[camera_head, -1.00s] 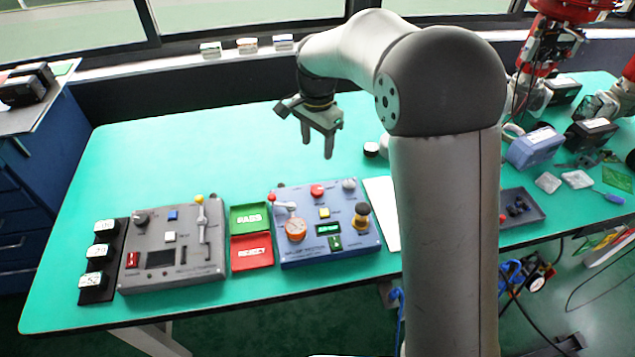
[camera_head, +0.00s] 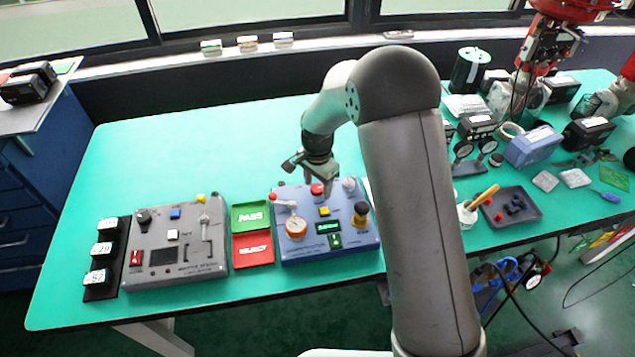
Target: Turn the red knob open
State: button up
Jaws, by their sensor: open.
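The blue control box (camera_head: 348,246) stands on the green table. A round red knob (camera_head: 317,189) sits near its back edge, left of a grey knob (camera_head: 348,184). A second red-tipped part, a lever end (camera_head: 274,196), is at the box's back left, above an orange-rimmed gauge (camera_head: 296,227). My gripper (camera_head: 316,184) points down over the back of the box, with its open fingers around or just above the round red knob in this view. I cannot tell the height gap or whether they touch. Nothing is held.
A yellow button (camera_head: 324,211) and a black-topped yellow knob (camera_head: 361,212) are close by on the box. Green PASS (camera_head: 250,215) and red REJECT (camera_head: 253,249) trays and a grey control box (camera_head: 174,265) stand left. The table behind is clear.

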jog(key=c, duration=1)
jog(key=n+b, duration=0.2)
jog(key=n, duration=0.1)
jog(key=shift+f+n, duration=0.1)
jog(key=shift+n, duration=0.2)
jog(key=n+b, duration=0.2)
jog(key=n, duration=0.3)
jog(key=shift+n, duration=0.3)
jog(key=n+b, duration=0.1)
jog(key=n, duration=0.3)
jog(key=shift+a, duration=0.1)
jog(key=shift+n, duration=2.3)
jog(key=shift+r, duration=0.2)
